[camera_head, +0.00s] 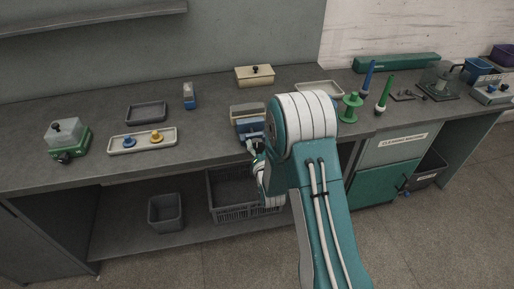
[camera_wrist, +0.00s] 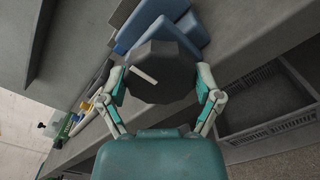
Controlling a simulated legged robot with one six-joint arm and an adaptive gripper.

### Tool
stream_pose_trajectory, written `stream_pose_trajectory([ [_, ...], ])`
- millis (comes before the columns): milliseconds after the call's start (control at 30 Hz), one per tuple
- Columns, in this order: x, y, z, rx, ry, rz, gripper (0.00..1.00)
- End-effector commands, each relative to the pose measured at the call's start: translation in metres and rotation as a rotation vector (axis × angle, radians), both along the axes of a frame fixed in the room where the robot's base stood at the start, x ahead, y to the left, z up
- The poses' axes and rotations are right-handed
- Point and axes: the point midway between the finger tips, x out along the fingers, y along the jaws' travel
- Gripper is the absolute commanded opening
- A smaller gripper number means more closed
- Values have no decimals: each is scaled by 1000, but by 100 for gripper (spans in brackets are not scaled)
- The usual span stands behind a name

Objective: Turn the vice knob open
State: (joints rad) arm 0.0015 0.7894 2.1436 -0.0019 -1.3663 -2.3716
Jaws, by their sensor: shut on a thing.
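The vice is a blue block (camera_wrist: 184,22) with a grey part in the wrist view. In the head view, the vice (camera_head: 250,124) stands at the bench's front edge, blue with a beige top. Its knob (camera_wrist: 165,85) is dark and many-sided, with a white line mark pointing up-left in the wrist view. My gripper (camera_wrist: 162,92) is shut on the knob, one teal-and-white finger on each side. In the head view, my gripper (camera_head: 256,152) is partly hidden by my arm, and the knob cannot be made out.
A long beige tray (camera_head: 118,148) with blue and yellow pieces lies left on the bench, near a green device (camera_head: 68,140). A beige box (camera_head: 254,76) is behind the vice. Green spools (camera_head: 350,108) stand right. A dark crate (camera_head: 232,208) sits on the shelf below.

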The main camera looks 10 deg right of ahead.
Motion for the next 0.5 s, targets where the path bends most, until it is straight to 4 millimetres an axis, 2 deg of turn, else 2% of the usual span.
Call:
stream_pose_trajectory([
  [33,-3,2,-7,-2,21,5,35],
  [200,-3,2,-7,-2,21,4,35],
  [233,-3,2,-7,-1,21,4,92],
  [267,-3,1,-7,-1,21,4,100],
  [500,-2,0,-4,0,11,1,100],
])
